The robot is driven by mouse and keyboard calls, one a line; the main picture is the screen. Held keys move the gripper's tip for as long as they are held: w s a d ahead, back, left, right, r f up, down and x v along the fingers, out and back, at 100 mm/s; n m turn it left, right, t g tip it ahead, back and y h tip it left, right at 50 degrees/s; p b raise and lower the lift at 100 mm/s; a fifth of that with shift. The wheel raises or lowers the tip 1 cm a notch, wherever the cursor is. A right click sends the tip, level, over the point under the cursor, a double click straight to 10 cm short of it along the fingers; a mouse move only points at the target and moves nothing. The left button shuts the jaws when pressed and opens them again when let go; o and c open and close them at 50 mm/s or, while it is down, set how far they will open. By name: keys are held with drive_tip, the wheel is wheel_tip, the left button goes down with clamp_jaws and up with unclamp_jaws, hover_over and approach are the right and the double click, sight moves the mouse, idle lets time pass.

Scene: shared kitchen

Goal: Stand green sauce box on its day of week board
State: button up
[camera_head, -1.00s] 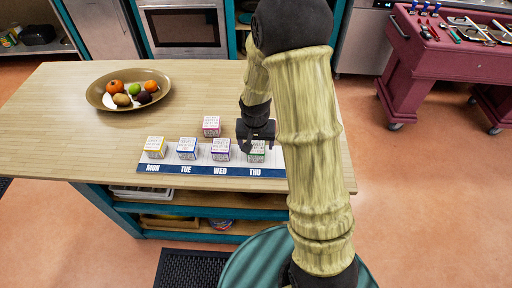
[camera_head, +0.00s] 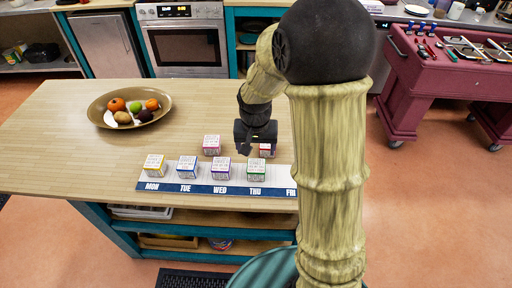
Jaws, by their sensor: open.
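The green sauce box (camera_head: 256,169) stands on the white strip of the day of week board (camera_head: 237,189), above the THU label. My gripper (camera_head: 257,149) is open, just behind and above the green box in the picture, apart from it. A box with a reddish edge (camera_head: 267,152) shows partly behind my gripper; I cannot tell whether the fingers touch it. The board's right end, past FRI, is hidden by my arm.
A yellow box (camera_head: 154,165), a blue box (camera_head: 187,167) and a purple box (camera_head: 221,168) stand at MON, TUE and WED. A pink box (camera_head: 211,145) stands behind the board. A fruit bowl (camera_head: 157,117) sits at the back left. The counter's left side is clear.

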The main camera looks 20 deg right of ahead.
drive_tip(key=s+r+n, duration=0.2)
drive_tip(key=s+n, duration=0.1)
drive_tip(key=s, duration=0.9)
drive_tip(key=shift+s+d+n+t+y, duration=0.3)
drive_tip(key=shift+s+t, duration=0.05)
drive_tip(key=shift+t, duration=0.05)
